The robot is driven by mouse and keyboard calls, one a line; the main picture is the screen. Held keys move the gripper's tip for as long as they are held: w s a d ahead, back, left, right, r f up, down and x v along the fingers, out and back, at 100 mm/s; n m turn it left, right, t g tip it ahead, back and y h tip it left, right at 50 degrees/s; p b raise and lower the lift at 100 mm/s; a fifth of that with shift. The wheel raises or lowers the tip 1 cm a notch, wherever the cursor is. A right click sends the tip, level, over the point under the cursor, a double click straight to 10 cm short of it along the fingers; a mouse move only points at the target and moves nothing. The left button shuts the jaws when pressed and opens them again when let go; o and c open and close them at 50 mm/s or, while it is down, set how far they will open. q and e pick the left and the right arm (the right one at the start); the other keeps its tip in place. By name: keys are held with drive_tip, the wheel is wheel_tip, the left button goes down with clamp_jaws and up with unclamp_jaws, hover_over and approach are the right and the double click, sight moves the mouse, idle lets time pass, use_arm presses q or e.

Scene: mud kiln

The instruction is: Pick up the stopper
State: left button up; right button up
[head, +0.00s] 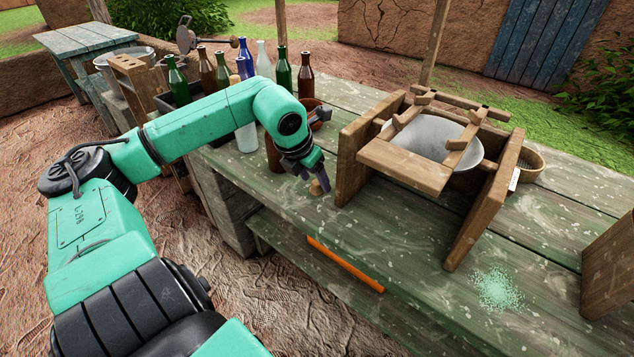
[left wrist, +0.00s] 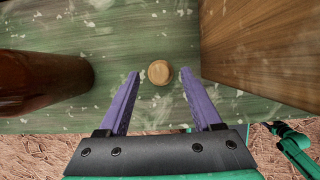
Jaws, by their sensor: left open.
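The stopper (left wrist: 160,72) is a small round tan piece on the green table; the left wrist view shows its round top. In the head view the stopper (head: 316,187) stands near the table's front edge, beside the wooden frame. My left gripper (head: 320,182) reaches down over it. In the left wrist view my left gripper (left wrist: 159,76) is open, with one purple finger on each side of the stopper and a small gap on both sides. I cannot tell how far the fingertips are above the table.
A wooden frame (head: 348,180) holding a metal bowl (head: 425,135) stands close to the stopper's right. A brown bottle (left wrist: 40,82) stands to its left. Several bottles (head: 284,75) stand behind my left arm. Pale green powder (head: 497,290) lies on the table (head: 400,265) at right.

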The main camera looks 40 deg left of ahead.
use_arm(q)
drive_tip(key=shift+w+f, duration=0.3)
drive_tip(key=shift+f, duration=0.3)
clamp_jaws()
wheel_tip(320, 180, up, 3)
drive_tip(key=shift+r+p, duration=0.1)
drive_tip(key=shift+p, duration=0.3)
wheel_tip(320, 180, up, 7)
drive_tip(key=p, duration=0.5)
wheel_tip(320, 180, up, 10)
hover_over(315, 182)
drive_tip(key=shift+s+d+b, duration=0.1)
drive_tip(key=shift+d+b, duration=0.05)
drive_tip(key=shift+b, duration=0.2)
